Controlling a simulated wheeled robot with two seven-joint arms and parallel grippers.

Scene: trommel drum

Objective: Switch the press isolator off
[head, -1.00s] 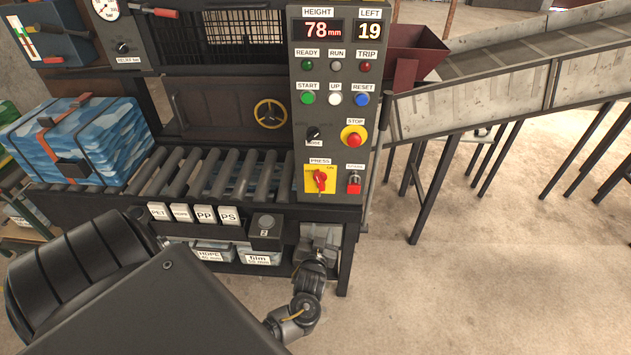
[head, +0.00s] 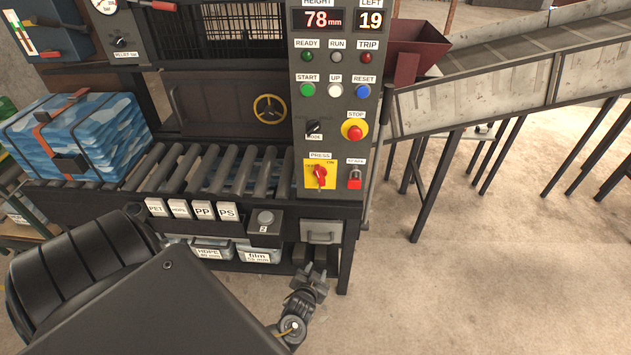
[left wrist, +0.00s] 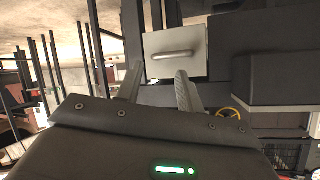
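The press isolator (head: 321,175) is a red rotary handle on a yellow plate, under the PRESS label low on the grey control panel (head: 335,110). Its handle looks near upright, slightly tilted; I cannot read the plate's position marks surely. My left gripper (head: 309,274) is below the panel, well under the isolator and apart from it, in front of the press's lower frame. In the left wrist view, its two fingers (left wrist: 157,88) are spread with nothing between them. A grey drawer-like box with a handle (left wrist: 174,54) lies beyond the fingertips. My right gripper is not in view.
A red padlock (head: 355,180) hangs right of the isolator. Above are the red STOP button (head: 354,132) and a black knob (head: 313,127). A box with a round button (head: 265,221) juts out at lower left. Rollers (head: 205,168) carry a blue bale (head: 80,138). Floor at right is open.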

